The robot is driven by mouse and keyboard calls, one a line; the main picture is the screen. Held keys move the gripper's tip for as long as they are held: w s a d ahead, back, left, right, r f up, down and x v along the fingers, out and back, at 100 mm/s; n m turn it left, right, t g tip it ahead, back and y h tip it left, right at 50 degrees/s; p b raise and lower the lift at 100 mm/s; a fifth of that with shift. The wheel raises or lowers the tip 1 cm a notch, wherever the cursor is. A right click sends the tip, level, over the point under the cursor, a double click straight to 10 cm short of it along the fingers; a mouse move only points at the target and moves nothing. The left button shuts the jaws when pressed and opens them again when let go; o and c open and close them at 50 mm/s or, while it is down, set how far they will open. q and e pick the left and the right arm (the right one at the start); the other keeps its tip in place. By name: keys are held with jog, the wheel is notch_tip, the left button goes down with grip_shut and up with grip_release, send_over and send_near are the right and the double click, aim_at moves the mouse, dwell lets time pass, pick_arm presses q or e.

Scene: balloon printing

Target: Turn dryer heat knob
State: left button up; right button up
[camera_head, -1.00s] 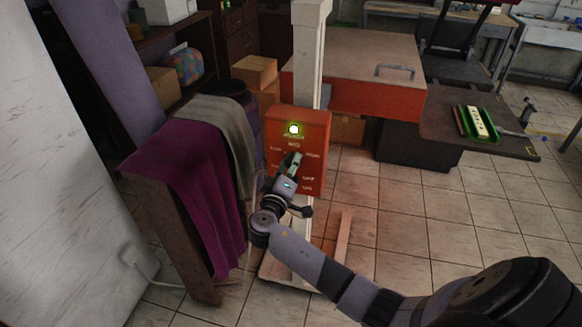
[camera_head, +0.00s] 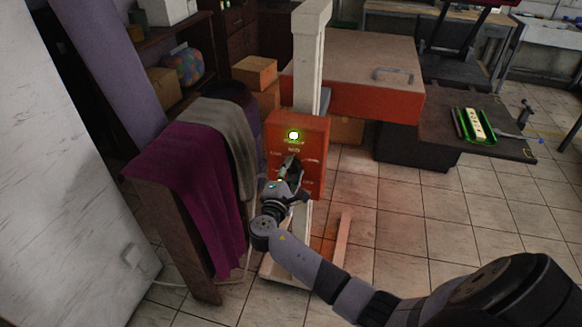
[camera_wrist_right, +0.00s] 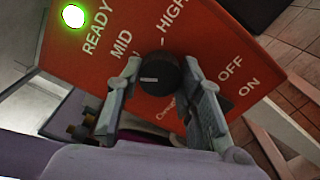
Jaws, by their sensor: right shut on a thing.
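The dryer's red control box (camera_head: 312,130) is on a white post, with a lit green READY light (camera_head: 293,135). In the right wrist view the black round heat knob (camera_wrist_right: 158,75) sits on the red panel (camera_wrist_right: 215,45) near MID and HIGH labels. A short white mark on the knob points left in that view. My right gripper (camera_head: 291,168) is at the front of the box. In the wrist view its fingers (camera_wrist_right: 162,68) are closed on both sides of the knob. The LOW label is hidden or unclear there. My left gripper is out of view.
A wooden rack with purple cloth (camera_head: 190,165) and grey cloth (camera_head: 237,150) stands close left of the box. A red press table (camera_head: 365,75) is behind right. A dark table holds a green tray (camera_head: 463,127). Tiled floor is open at right.

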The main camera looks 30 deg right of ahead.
jog(key=n+p, duration=0.2)
jog(key=n, duration=0.2)
jog(key=shift+n, duration=0.3)
jog(key=shift+a+n+p, duration=0.1)
jog(key=shift+n+p, duration=0.3)
jog(key=shift+n, duration=0.2)
jog(key=shift+f, duration=0.1)
jog(key=o, duration=1.2)
jog(key=shift+c, duration=0.2)
jog(key=v, duration=1.2)
